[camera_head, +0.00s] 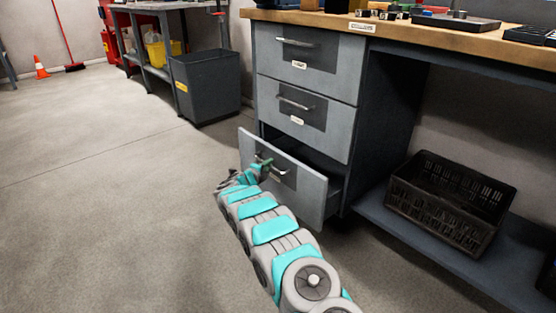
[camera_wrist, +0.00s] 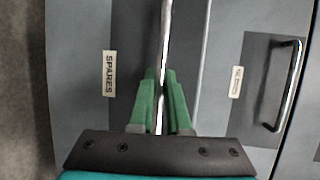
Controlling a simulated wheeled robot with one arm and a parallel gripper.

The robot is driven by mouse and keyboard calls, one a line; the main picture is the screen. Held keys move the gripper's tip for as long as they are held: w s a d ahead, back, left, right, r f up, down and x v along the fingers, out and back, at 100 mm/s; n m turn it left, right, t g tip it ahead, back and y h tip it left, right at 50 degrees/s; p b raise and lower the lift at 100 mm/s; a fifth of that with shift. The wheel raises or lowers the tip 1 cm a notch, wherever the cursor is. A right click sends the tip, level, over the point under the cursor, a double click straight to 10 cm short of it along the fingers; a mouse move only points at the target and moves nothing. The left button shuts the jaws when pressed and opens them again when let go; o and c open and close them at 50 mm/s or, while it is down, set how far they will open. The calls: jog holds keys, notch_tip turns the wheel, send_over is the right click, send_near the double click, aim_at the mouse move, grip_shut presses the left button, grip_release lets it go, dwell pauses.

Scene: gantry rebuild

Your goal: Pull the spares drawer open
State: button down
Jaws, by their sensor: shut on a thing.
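The spares drawer (camera_head: 307,196) is the bottom drawer of the grey cabinet, and it stands partly pulled out. Its label reading SPARES (camera_wrist: 109,73) shows in the wrist view, left of the handle. My gripper (camera_head: 262,164) is at the front of this drawer. In the wrist view its green fingers (camera_wrist: 160,92) are shut on the metal bar handle (camera_wrist: 166,30), one finger on each side. In the head view my gripper hides part of the handle. The drawer's inside shows only as a dark strip behind the front.
The two drawers above, top (camera_head: 306,60) and middle (camera_head: 308,116), are shut. A black crate (camera_head: 450,200) sits on a low shelf to the right. A grey bin (camera_head: 206,84) stands behind left. The floor left of the drawer is clear.

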jog(key=s+a+p, duration=0.1)
jog(key=s+a, duration=1.2)
jog(key=a, duration=0.5)
jog(key=shift+p, duration=0.3)
jog(key=shift+s+a, duration=0.1)
jog(key=c, duration=1.2)
grip_release()
jog(key=shift+o, duration=0.2)
jog(key=v, duration=0.7)
jog(key=shift+s+a, duration=0.2)
jog(key=shift+s, duration=0.1)
